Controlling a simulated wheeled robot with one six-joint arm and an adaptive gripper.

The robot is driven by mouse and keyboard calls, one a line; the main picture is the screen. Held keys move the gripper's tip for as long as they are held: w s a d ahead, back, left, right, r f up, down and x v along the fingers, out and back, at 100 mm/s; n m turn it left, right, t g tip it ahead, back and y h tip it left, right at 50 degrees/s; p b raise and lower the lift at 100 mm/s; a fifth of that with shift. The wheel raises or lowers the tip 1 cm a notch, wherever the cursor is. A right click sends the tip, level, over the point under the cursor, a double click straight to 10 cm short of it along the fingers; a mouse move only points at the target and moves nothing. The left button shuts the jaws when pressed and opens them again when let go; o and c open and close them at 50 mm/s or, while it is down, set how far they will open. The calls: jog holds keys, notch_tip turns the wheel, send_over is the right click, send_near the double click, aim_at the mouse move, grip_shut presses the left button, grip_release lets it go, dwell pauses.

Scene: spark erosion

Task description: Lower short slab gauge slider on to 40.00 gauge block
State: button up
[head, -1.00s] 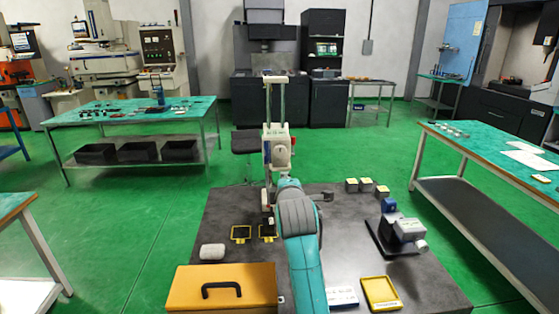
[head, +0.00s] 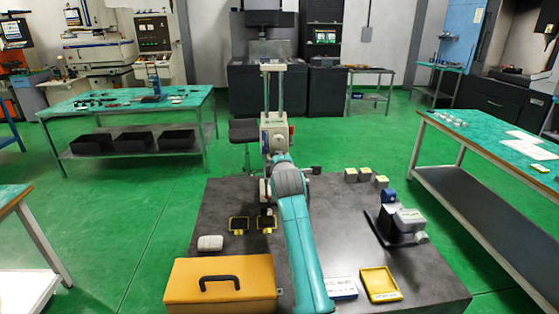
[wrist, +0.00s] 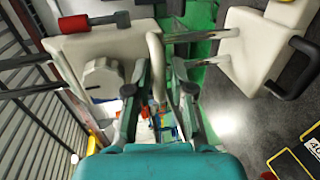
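A pale machine head (head: 274,135) with two upright rods stands at the back of the dark table, behind my arm; I take it for the slider assembly. In the wrist view a cream body (wrist: 105,60) with a round knob and red end cap lies left, and a second cream body (wrist: 255,50) with a black handle lies right. My gripper (wrist: 160,65) has its two fingers apart, with a curved cream bar (wrist: 156,70) between their tips. I see no clear grip on it. A black plate with a yellow-edged label reading "40" (wrist: 312,148) shows at lower right. I cannot make out the 40.00 gauge block.
Two yellow-rimmed black pads (head: 238,224) lie left of my arm.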

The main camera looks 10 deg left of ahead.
jog(key=shift+w, duration=0.3)
grip_shut()
jog(key=shift+f, duration=0.2)
notch_tip(320, 180, down, 6)
jog(key=shift+r, duration=0.15)
grip_release()
jog(key=shift+r, duration=0.1)
